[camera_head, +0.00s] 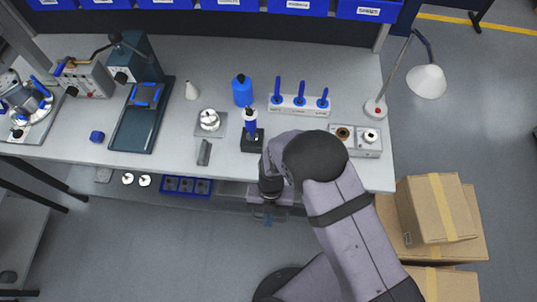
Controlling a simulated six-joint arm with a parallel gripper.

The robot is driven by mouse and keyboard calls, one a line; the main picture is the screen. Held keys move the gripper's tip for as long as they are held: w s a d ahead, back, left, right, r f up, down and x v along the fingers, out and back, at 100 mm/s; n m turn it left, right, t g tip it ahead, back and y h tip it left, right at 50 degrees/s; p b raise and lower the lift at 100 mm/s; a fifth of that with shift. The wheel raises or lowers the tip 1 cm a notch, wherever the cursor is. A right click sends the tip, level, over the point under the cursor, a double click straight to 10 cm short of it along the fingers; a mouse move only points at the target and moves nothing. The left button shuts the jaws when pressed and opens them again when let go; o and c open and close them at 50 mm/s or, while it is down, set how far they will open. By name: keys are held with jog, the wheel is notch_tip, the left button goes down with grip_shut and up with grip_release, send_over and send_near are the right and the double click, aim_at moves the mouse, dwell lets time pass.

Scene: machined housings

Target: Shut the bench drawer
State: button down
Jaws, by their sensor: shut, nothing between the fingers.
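The workbench (330,80) has a long light top. Below its front edge, beside my wrist, a pale grey panel (232,190) shows; it looks like part of the bench drawer. My arm covers much of this area, so I cannot tell how far the drawer stands out. My gripper (268,217) points down in front of the bench's front edge, close to that panel. It is shut and empty. It is small and partly hidden by my wrist, and I cannot tell whether it touches the drawer.
A blue compartment tray (187,186) and two round metal parts (136,180) sit below the bench edge. On top stand a blue bottle (243,90), a blue-handled tool in a black stand (251,133) and a tool rack (300,105). Cardboard boxes (436,208) stand right.

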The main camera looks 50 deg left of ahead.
jog(key=shift+w+r+p, duration=0.1)
jog(key=shift+r+p, duration=0.35)
jog(key=shift+r, duration=0.05)
jog(key=shift+a, duration=0.15)
